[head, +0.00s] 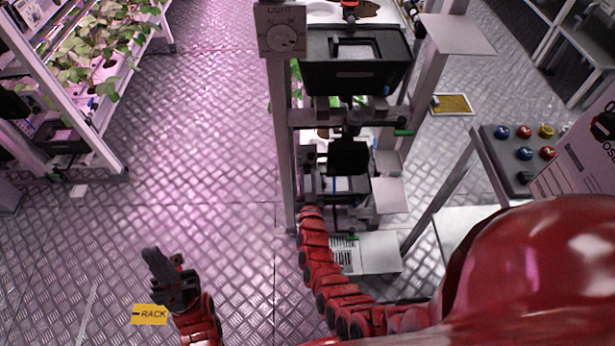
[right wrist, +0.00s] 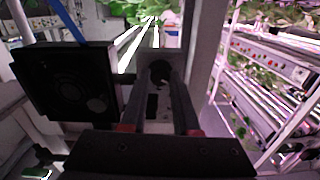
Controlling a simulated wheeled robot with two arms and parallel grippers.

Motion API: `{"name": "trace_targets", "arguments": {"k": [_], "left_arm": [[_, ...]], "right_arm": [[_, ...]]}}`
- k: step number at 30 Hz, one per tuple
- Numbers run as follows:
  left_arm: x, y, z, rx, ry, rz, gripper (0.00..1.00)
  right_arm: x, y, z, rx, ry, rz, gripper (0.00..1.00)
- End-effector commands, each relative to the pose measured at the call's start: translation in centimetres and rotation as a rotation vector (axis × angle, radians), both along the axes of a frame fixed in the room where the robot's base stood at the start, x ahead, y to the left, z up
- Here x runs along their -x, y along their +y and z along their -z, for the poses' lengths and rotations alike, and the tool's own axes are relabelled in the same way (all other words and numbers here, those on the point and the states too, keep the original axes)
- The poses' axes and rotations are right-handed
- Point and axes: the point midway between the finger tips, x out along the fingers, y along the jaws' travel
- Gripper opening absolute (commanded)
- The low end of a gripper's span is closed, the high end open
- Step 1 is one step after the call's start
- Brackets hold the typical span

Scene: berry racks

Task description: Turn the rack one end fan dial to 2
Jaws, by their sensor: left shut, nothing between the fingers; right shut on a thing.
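The fan dial (right wrist: 159,73) is a dark knob on a narrow grey plate (right wrist: 172,104) on an upright post, in the middle of the right wrist view. My right gripper (right wrist: 160,84) reaches forward with its two dark fingers on either side of the knob, shut on it. The fingers partly cover the plate, and I cannot read the dial's setting. In the head view my right gripper (head: 350,122) is at the rack's end, below a black box, and the fan dial is hidden there. My left gripper (head: 168,278) is shut and empty above the floor at lower left.
A light dial panel (head: 282,42) is on the rack post above. A black fan box (right wrist: 70,88) stands left of the fan dial. A button panel (head: 510,180) stands at right.

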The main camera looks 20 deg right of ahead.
Motion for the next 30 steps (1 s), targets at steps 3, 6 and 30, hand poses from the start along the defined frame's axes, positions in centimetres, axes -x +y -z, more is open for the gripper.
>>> {"name": "trace_targets", "arguments": {"k": [3, 6, 30], "left_arm": [[0.0, 0.0, 0.6, 0.0, 0.0, 0.0, 0.0], [0.0, 0.0, 1.3, 0.0, 0.0, 0.0, 0.0], [0.0, 0.0, 10.4, 0.0, 0.0, 0.0, 0.0]], "right_arm": [[0.1, 0.0, 0.3, -0.028, -0.007, 0.0, 0.0], [0.0, 0.0, 0.3, -0.069, -0.024, 0.0, 0.0], [0.0, 0.0, 0.6, -0.733, -0.215, 0.001, 0.0]]}}
